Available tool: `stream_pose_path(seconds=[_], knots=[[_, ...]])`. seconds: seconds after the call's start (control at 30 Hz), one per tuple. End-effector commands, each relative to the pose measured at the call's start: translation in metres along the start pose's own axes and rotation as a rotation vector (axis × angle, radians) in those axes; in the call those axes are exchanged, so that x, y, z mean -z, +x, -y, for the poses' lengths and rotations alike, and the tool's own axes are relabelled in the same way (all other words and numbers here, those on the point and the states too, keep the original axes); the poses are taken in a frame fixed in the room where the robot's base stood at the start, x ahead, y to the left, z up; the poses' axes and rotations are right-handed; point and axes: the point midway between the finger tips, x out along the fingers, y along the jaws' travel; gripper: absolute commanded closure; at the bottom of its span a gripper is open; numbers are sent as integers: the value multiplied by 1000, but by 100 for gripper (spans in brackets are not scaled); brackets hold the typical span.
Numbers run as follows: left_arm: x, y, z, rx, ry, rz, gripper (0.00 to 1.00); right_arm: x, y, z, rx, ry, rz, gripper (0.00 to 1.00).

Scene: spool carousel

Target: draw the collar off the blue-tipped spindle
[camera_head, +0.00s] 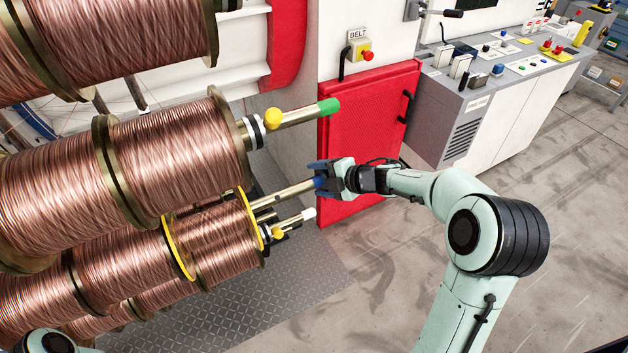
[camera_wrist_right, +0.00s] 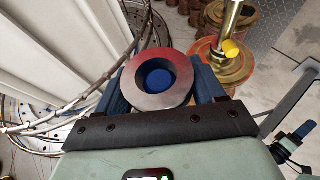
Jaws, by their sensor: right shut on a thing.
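The grey ring-shaped collar (camera_wrist_right: 162,101) sits between the blue fingers of my right gripper (camera_head: 321,177) in the right wrist view. The gripper is shut on it. The blue tip (camera_wrist_right: 158,78) shows through the collar's hole; I cannot tell whether it is inside the hole or just behind it. In the head view the bare metal spindle (camera_head: 284,194) runs from the copper spool up to the gripper. The fingers hide the collar there. My left gripper is out of view; only a bit of my left arm shows at the bottom left.
Above is a green-tipped spindle (camera_head: 328,106) with a yellow knob (camera_head: 272,118). Close below is a white-tipped spindle (camera_head: 309,214) with another yellow knob (camera_head: 277,233). A red panel (camera_head: 363,122) stands behind the gripper. The floor (camera_head: 370,290) in front is clear.

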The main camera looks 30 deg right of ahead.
Motion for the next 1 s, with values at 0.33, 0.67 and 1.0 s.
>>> stream_pose_path(seconds=[0.33, 0.67, 1.0], knots=[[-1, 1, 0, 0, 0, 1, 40, -11, -5, 0, 0, 0, 0, 74], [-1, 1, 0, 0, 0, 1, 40, -16, -7, 0, -1, 0, 2, 74], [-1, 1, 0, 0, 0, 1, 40, -38, -16, 0, 0, 1, 3, 74]])
